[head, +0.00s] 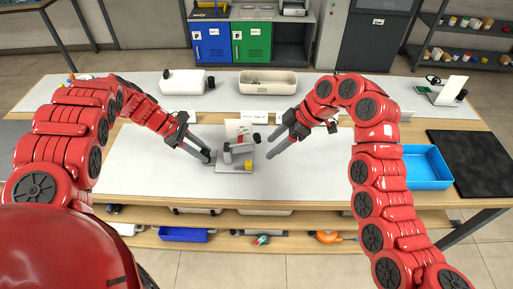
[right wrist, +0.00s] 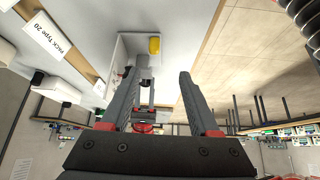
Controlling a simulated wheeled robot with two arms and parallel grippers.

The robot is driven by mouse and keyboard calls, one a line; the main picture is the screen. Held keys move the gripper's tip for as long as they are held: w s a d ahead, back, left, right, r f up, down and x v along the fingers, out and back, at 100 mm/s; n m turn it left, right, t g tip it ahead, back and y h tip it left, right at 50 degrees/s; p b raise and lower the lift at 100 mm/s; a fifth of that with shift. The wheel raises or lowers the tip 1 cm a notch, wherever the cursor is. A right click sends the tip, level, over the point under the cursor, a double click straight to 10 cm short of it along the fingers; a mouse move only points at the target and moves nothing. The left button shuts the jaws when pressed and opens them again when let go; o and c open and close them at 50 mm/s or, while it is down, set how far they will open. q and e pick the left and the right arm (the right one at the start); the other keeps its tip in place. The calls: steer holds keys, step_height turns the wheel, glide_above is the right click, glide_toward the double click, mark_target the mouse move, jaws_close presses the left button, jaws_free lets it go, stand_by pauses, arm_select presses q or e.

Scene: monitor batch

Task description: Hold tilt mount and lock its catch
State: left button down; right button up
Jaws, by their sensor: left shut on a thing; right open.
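The tilt mount (head: 227,154) stands on a grey base plate on the white work mat, with a yellow block (head: 248,165) at its front right and a black round knob at its upper right. A small red part shows near its top; I cannot tell which part is the catch. My left gripper (head: 208,157) is shut on the mount's left side, its tips hiding the part held. My right gripper (head: 270,156) is open and empty, just right of the mount. In the right wrist view, the mount (right wrist: 143,73) shows beyond and between the open fingers (right wrist: 156,74).
A blue tray (head: 427,168) and a black mat (head: 470,160) lie at the right. A white box (head: 187,82) and a cream bin (head: 268,82) stand at the back. A label holder stands behind the mount. The mat in front of the mount is clear.

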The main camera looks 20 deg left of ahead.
arm_select(q)
steer(key=shift+c, duration=2.3)
jaws_free()
steer(key=shift+a+r, duration=0.1)
